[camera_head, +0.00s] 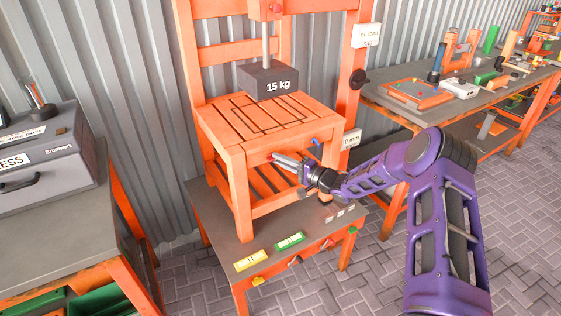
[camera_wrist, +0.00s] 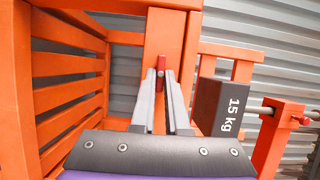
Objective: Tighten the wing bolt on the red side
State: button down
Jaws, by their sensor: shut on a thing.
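An orange slatted chair (camera_head: 236,158) stands on a grey-topped orange test stand. A small blue wing bolt (camera_head: 316,142) sits on the right part of its front rail. My gripper (camera_head: 284,160) is at the left part of this rail. In the wrist view my gripper (camera_wrist: 160,80) has its two grey fingers close on either side of a red wing bolt (camera_wrist: 161,64), gripping it against the orange wood. The red bolt is partly hidden between the fingers.
A dark 15 kg weight (camera_head: 268,80) hangs on a rod just above the seat. Yellow and green labelled blocks (camera_head: 289,240) lie on the stand's front. A grey machine (camera_head: 45,158) stands on the left bench. A workbench with tools (camera_head: 470,92) is at right.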

jog(key=c, duration=0.9)
grip_release()
jog(key=v, duration=1.7)
jog(key=shift+s+d, duration=0.1)
jog(key=shift+s, duration=0.15)
jog(key=shift+f, duration=0.1)
